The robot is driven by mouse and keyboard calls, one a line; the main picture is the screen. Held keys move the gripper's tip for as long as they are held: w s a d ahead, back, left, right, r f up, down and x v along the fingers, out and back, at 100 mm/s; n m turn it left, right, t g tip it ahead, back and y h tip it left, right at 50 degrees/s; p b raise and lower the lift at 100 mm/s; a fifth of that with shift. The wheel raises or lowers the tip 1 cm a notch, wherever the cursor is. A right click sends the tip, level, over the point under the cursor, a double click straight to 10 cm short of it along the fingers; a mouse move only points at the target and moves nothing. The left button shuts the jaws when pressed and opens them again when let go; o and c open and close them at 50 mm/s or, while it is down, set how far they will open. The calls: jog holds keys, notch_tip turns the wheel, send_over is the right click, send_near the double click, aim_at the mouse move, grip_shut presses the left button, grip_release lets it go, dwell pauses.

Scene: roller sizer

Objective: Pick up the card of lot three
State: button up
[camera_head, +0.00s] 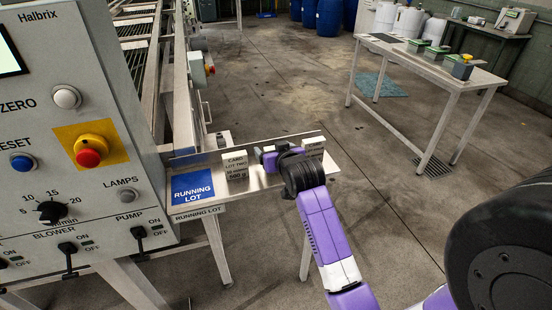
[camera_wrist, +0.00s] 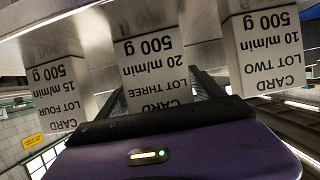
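The card of lot three (camera_wrist: 155,70) is a pale upright block in the middle of the wrist view, its print upside down: 20 m/min, 500 g. My gripper (camera_wrist: 160,85) has its two dark fingers on either side of this card's edges; I see no clear grip, and cannot tell whether they touch. In the head view my gripper (camera_head: 270,156) is at the shelf between the card of lot two (camera_head: 235,167) and the card of lot four (camera_head: 312,147), and hides the card of lot three.
The card of lot two (camera_wrist: 266,52) and the card of lot four (camera_wrist: 60,95) stand close on either side. The shelf (camera_head: 266,185) has a blue running lot plate (camera_head: 193,186) at its left, beside the control panel (camera_head: 75,130). A table (camera_head: 420,62) stands farther right.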

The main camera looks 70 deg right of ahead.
jog(key=c, duration=1.1)
